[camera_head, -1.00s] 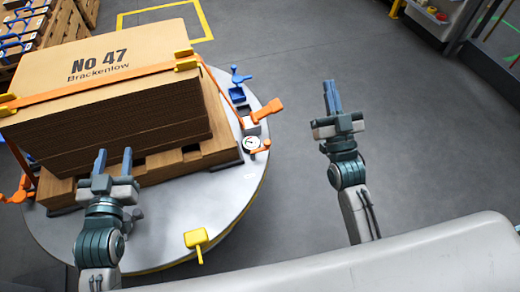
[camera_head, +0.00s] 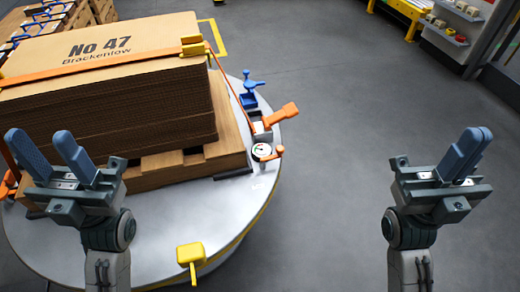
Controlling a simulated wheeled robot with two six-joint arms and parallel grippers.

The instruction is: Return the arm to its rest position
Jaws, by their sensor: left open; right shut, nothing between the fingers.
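My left gripper (camera_head: 50,155) is at the lower left in the head view. Its two blue fingers are spread apart with nothing between them, and it appears in front of the stack and pallet. My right gripper (camera_head: 468,150) is at the right over bare grey floor. Its blue fingers are together and hold nothing. Both forearms come up from the bottom edge of the picture. My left gripper hides part of the pallet and the round table's left side.
A round grey table (camera_head: 225,215) bears a wooden pallet (camera_head: 180,165) with a strapped cardboard stack (camera_head: 110,95). An orange lever (camera_head: 280,114), a gauge (camera_head: 262,151), a blue clamp (camera_head: 250,90) and a yellow handle (camera_head: 190,258) sit along its rim.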

